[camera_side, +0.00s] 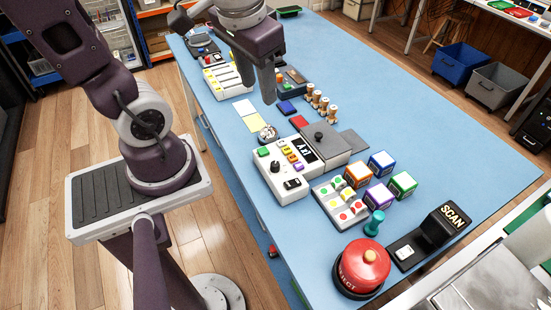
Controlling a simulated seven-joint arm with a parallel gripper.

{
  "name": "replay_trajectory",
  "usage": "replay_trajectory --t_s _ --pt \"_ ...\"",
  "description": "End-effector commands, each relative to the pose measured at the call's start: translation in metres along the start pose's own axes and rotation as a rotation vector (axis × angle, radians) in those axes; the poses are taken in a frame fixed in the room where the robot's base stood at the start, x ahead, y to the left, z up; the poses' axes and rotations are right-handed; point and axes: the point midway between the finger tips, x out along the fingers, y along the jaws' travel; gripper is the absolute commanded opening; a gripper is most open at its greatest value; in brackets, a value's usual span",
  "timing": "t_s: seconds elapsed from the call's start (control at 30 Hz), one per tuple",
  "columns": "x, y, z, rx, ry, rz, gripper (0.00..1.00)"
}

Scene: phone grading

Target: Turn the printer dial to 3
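A white box (275,185) that looks like the printer stands near the table's left edge. It has a small black dial (275,166) on its top, a green button (263,152), a row of coloured keys and a dark display (303,149). The dial's setting is too small to read. My gripper (269,101) hangs above the table behind the box in the picture, fingers pointing down, apart from the dial. The fingers overlap in this view, so their opening is unclear. I see nothing held.
A grey lidded unit (335,148) adjoins the box. A silver round piece (268,133) lies behind it. Coloured cubes (381,163), a tray of dotted tiles (330,203), a red button (362,266) and a SCAN stand (440,228) are to the right. The table's far right is clear.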

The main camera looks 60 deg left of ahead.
Motion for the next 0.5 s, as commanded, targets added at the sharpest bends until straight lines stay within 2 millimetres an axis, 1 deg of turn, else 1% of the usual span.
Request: replay_trajectory --t_s 0.03,0.07,0.1,0.17,0.2,0.3,0.4,0.5 --pt "0.023 -0.006 -0.011 -0.058 -0.1 -0.029 0.42" --pt "0.037 -0.008 -0.016 -0.091 -0.152 -0.039 0.42" --pt "0.056 -0.011 -0.022 -0.137 -0.22 -0.046 0.42" --pt "0.085 -0.015 -0.028 -0.209 -0.318 -0.037 0.42" --pt "0.104 -0.016 -0.03 -0.259 -0.378 -0.021 0.42" --pt "0.145 -0.014 -0.032 -0.378 -0.501 0.041 0.42" --pt "0.171 -0.01 -0.032 -0.474 -0.583 0.104 0.42" --pt "0.184 -0.006 -0.032 -0.53 -0.622 0.142 0.42"
